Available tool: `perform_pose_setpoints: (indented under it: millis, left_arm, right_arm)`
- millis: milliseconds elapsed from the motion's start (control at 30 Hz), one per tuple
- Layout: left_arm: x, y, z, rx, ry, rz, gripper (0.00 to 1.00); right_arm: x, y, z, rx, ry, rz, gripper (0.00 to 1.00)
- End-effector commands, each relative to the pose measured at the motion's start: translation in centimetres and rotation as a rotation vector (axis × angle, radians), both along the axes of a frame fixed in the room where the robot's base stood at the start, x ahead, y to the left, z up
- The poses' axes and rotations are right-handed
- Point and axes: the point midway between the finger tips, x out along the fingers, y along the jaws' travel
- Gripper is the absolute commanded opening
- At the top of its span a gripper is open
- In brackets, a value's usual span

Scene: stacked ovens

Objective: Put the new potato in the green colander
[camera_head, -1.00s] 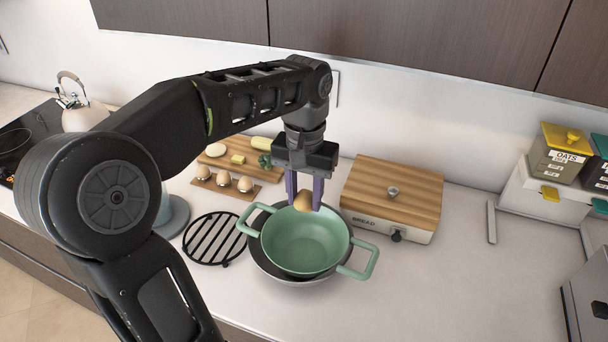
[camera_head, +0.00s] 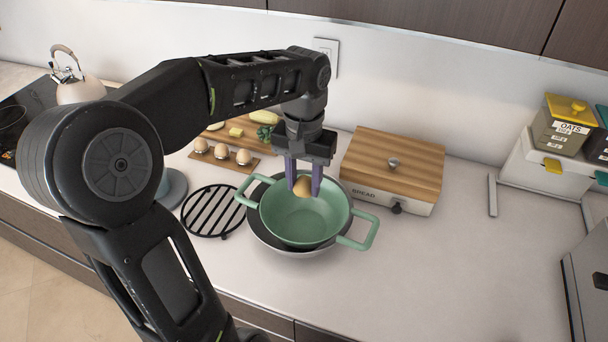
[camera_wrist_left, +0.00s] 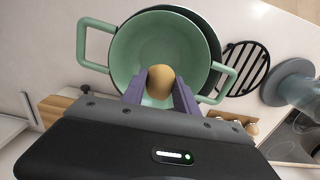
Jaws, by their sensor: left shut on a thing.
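The new potato (camera_head: 302,187) is a small tan lump held between the purple fingers of my left gripper (camera_head: 302,184). The gripper points down, shut on the potato, over the back part of the green colander (camera_head: 310,222). The colander has two side handles and sits in a larger grey bowl (camera_head: 262,240) on the counter. In the left wrist view the potato (camera_wrist_left: 160,82) shows between the fingertips, in front of the colander's inside (camera_wrist_left: 185,50). The exact height of the potato above the colander is hard to tell. My right gripper is not in view.
A bread box (camera_head: 385,180) with a wooden lid stands right of the colander. A black round trivet (camera_head: 212,212) lies left of it. An egg holder (camera_head: 232,163) and a cutting board with vegetables are behind. The counter to the right front is clear.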

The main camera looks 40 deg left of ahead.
Motion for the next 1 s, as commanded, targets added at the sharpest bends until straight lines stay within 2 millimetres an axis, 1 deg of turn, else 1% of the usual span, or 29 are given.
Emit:
perform_pose_setpoints:
  millis: [33, 100, 300, 400, 600, 933, 967, 1000]
  left_arm:
    - [0.0, 0.0, -1.3, 0.000, 0.001, 0.001, 0.00]
    - [0.0, 0.0, -2.2, 0.000, 0.001, 0.001, 0.00]
    - [0.0, 0.0, -4.6, 0.000, 0.000, 0.000, 0.00]
    - [0.0, 0.0, -5.4, 0.000, 0.000, 0.000, 0.00]
    - [0.0, 0.0, -6.1, 0.000, 0.000, 0.000, 0.00]
    - [0.0, 0.0, -6.1, 0.000, 0.000, 0.000, 0.00]
    - [0.0, 0.0, -6.2, 0.000, 0.000, 0.000, 0.38]
    - [0.0, 0.0, -6.1, 0.000, 0.000, 0.000, 0.41]
  right_arm:
    - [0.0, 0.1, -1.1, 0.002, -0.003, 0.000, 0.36]
    - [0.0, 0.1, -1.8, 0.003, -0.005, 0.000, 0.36]
    - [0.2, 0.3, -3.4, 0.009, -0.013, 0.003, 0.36]
    - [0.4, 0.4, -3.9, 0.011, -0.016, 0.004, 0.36]
    - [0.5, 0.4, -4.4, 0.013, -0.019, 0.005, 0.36]
    - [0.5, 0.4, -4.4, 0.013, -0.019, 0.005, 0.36]
    - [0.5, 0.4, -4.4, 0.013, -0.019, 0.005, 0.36]
    - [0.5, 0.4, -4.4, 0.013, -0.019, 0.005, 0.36]
